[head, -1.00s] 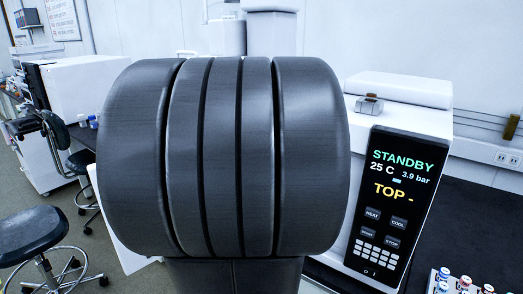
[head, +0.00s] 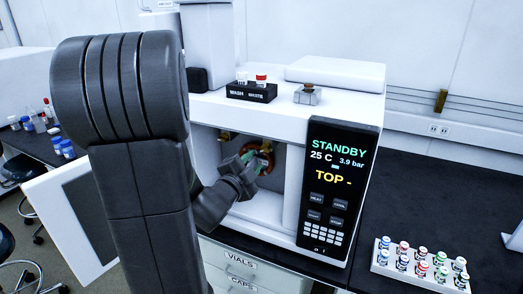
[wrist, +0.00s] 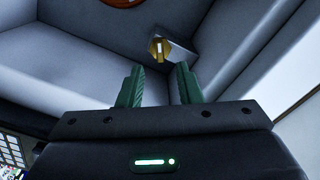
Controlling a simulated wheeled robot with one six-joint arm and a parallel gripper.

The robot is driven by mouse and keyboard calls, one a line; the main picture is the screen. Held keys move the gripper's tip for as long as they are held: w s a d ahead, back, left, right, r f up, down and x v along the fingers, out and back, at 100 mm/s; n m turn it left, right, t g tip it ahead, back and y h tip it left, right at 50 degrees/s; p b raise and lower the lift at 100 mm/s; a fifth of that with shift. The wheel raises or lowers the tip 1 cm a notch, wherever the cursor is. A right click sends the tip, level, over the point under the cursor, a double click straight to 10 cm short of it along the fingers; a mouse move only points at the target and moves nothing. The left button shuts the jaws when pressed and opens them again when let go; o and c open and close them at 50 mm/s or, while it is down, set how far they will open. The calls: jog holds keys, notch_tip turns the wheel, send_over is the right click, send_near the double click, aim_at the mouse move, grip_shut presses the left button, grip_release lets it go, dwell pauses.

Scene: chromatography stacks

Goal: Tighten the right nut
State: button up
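The chromatography oven stands open in the head view, with a copper-coloured coil (head: 265,172) inside. A brass nut (head: 225,136) shows at the upper left of the opening. Another brass-coloured piece (head: 267,147) shows on the right, partly behind my gripper (head: 250,160). My gripper is inside the opening, in front of the coil. In the wrist view its green fingers (wrist: 158,88) are apart and empty. A brass hex nut (wrist: 160,48) with a pale centre lies beyond the fingertips, between them and not touching. I cannot tell which nut this is.
The open white door (head: 68,222) hangs at the left. The oven walls (wrist: 75,55) are close around the gripper. A control panel (head: 335,190) reads STANDBY, 25 C, 3.9 bar. A vial rack (head: 420,275) stands on the black bench at the right.

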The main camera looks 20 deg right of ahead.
aim_at(264, 151)
jog(key=p+x, duration=0.1)
jog(key=x, duration=0.6)
jog(key=c, duration=0.6)
jog(key=shift+f+b, duration=0.15)
jog(key=shift+b, duration=0.5)
jog(key=shift+m+b, duration=3.1)
jog(key=shift+b, duration=1.55)
